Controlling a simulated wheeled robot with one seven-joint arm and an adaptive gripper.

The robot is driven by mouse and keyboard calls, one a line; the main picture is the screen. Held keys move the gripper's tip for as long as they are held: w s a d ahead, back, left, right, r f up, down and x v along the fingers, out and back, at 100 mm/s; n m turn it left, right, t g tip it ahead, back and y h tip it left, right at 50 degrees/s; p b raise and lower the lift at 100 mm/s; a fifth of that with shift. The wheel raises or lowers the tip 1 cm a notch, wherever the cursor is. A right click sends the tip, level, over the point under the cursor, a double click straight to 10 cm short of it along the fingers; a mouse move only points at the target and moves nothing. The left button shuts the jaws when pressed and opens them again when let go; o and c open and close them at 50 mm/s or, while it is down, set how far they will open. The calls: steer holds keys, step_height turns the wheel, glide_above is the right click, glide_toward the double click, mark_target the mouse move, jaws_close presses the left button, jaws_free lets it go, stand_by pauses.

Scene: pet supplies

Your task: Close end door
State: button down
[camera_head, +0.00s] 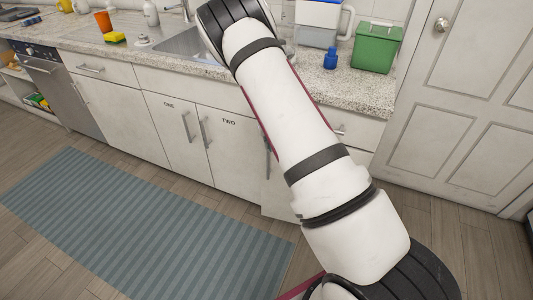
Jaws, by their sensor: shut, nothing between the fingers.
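The end door (275,203) is the white cabinet door at the right end of the lower row, right of the door marked TWO (228,150). My arm covers most of it. Only its left strip, a lower part and a bit of a dark vertical handle (268,158) show. Its bottom edge shows left of my arm. I cannot tell how far it stands open. My arm rises from the lower right to the top middle, across the counter front. My gripper is not in view.
A speckled counter (349,91) runs above the cabinets, with a sink (190,45), a green bin (376,47) and a blue bottle (330,59). A striped blue mat (140,225) lies on the wooden floor. A white panelled room door (460,110) stands at right.

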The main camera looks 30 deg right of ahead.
steer(key=shift+w+d+b, duration=0.3)
steer(key=shift+w+d, duration=0.55)
steer(key=shift+w, duration=0.15)
